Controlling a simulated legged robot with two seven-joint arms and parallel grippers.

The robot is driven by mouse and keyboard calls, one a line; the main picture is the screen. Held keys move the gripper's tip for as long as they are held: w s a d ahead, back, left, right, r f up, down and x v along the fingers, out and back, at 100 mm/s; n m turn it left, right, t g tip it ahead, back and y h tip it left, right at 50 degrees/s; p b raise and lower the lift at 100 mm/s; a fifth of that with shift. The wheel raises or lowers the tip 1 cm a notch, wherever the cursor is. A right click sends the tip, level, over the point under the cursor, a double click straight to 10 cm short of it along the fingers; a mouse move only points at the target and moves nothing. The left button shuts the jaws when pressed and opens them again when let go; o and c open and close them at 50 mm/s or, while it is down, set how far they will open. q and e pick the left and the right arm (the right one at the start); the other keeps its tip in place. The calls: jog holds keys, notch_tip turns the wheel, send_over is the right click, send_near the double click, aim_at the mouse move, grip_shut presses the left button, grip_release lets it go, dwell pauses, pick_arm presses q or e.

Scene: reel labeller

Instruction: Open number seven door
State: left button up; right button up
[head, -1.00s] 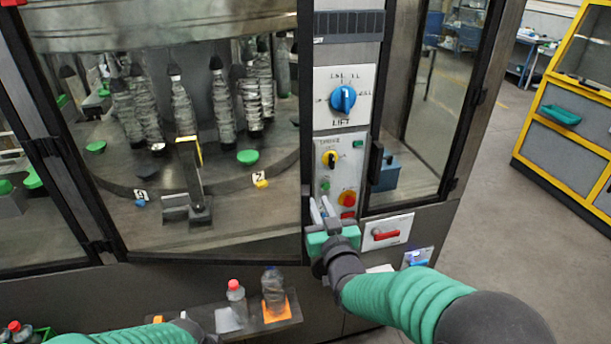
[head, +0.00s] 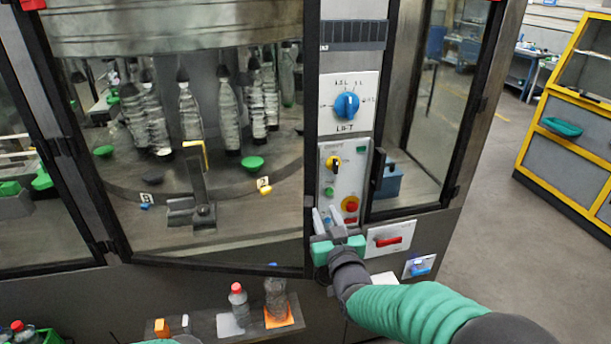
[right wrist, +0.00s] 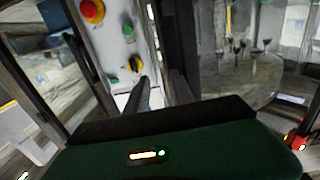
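A large glass door (head: 115,225) with a black frame covers the machine's front. A narrower glass door (head: 425,140) is on the right, with a black upright handle (head: 377,170) at its left edge. Both look closed. I cannot read a number seven on either. My right gripper (head: 326,222) is in front of the control panel's lower end, left of and below that handle. Its fingers look apart with nothing between them. The right wrist view shows a grey finger (right wrist: 143,92) near the panel; contact cannot be told.
The control panel has a blue LIFT knob (head: 347,105), a yellow knob (head: 333,161) and a red button (head: 350,204). A red-handled switch (head: 388,241) is below right. A shelf (head: 205,325) with bottles juts out below. A yellow-framed cabinet (head: 570,130) stands right, beyond open floor.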

jog(key=shift+s+r, duration=0.1)
jog(key=b+v, duration=0.4)
jog(key=v, duration=1.2)
jog(key=shift+s+f, duration=0.2)
jog(key=shift+s, duration=0.1)
